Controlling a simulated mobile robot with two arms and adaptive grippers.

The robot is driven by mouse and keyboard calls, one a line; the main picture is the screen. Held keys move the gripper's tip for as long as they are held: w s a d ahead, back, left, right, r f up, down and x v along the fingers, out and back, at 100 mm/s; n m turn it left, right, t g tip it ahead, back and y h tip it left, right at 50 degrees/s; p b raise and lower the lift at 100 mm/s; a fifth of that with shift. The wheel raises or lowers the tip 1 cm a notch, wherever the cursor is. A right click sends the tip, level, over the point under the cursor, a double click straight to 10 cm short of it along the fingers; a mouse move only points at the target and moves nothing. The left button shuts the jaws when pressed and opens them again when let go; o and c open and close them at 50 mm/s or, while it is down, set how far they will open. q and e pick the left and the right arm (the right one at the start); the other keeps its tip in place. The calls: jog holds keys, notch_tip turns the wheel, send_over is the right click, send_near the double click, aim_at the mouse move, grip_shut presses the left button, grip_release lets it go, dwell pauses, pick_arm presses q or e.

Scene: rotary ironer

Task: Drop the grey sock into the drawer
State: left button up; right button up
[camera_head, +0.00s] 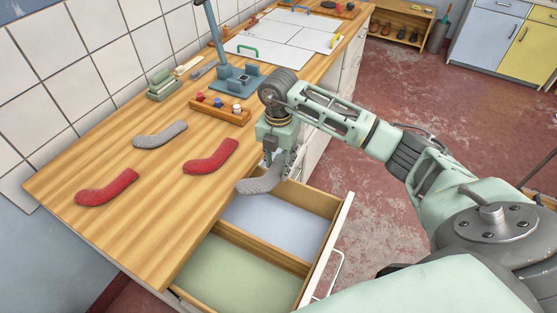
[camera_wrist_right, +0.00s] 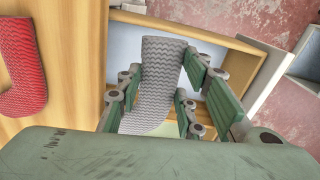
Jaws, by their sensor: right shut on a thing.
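A grey knitted sock (camera_head: 261,184) hangs in my right gripper (camera_head: 279,163), which is shut on it. In the right wrist view the sock (camera_wrist_right: 158,85) lies between the green finger pads of the gripper (camera_wrist_right: 165,95). The gripper is over the edge of the open drawer (camera_head: 340,225), at its far compartment. The drawer has a pale blue far compartment and a green near one, split by a wooden divider; both look empty. Another grey sock (camera_head: 160,134) lies on the worktop. My left gripper is not in view.
Two red socks, one (camera_head: 212,157) near the drawer and one (camera_head: 106,187) further left, lie on the wooden worktop (camera_head: 150,220). A small wooden tray of spools (camera_head: 219,108) and a blue-grey stand (camera_head: 234,80) are behind. The worktop's near part is bare.

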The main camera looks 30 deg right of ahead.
jog(key=o, duration=0.9)
jog(key=shift+c, duration=0.2)
notch_tip(320, 180, up, 12)
dwell(0.4)
